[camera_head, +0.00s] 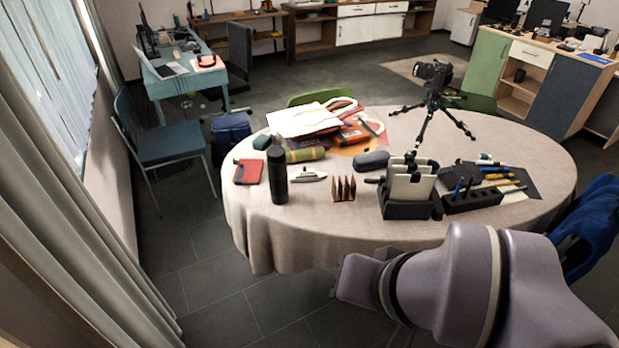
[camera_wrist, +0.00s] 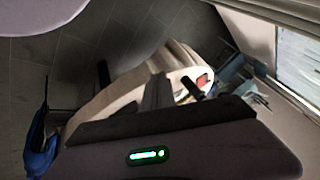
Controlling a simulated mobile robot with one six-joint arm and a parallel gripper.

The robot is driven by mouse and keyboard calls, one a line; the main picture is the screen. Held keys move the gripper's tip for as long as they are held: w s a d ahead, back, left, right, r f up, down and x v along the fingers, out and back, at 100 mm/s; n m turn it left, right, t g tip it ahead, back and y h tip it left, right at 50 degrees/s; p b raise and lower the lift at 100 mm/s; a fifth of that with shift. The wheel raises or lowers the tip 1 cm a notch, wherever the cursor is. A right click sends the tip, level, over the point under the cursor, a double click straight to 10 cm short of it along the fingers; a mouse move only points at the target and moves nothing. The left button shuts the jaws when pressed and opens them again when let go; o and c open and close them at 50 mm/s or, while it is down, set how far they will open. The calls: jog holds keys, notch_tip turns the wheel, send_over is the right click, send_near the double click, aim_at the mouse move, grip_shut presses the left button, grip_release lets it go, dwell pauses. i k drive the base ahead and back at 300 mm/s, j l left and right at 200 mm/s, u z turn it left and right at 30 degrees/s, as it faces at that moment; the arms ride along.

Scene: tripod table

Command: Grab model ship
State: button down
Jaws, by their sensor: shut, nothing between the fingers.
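A small pale, boat-shaped object (camera_head: 307,174), which looks like the model ship, lies on the round, cloth-covered table (camera_head: 300,235). It is between a black bottle (camera_head: 278,176) and a small wooden rack (camera_head: 343,188). I cannot make it out in the wrist view. My gripper (camera_wrist: 158,90) is shut and empty, seen in the wrist view with its dark fingers pointing toward the table. In the head view my arm is in front of the table's near edge, away from the ship, and its fingers cannot be made out.
A red booklet (camera_head: 248,172) lies left of the bottle. A green-yellow roll (camera_head: 305,155) and a grey case (camera_head: 371,160) are behind the ship. A black organizer (camera_head: 408,208) stands to the right, and a camera tripod (camera_head: 430,115) stands farther back. A blue chair (camera_head: 170,145) is left of the table.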

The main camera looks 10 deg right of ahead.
aim_at(304, 175)
jog(key=i+j+z, duration=0.2)
jog(key=i+j, duration=0.25)
jog(key=i, duration=0.25)
jog(key=i+j+z, duration=0.25)
jog(key=i+j, duration=0.55)
jog(key=j, duration=0.15)
jog(key=i+j+z, duration=0.15)
jog(key=i+j, duration=0.15)
jog(key=k+j, duration=0.05)
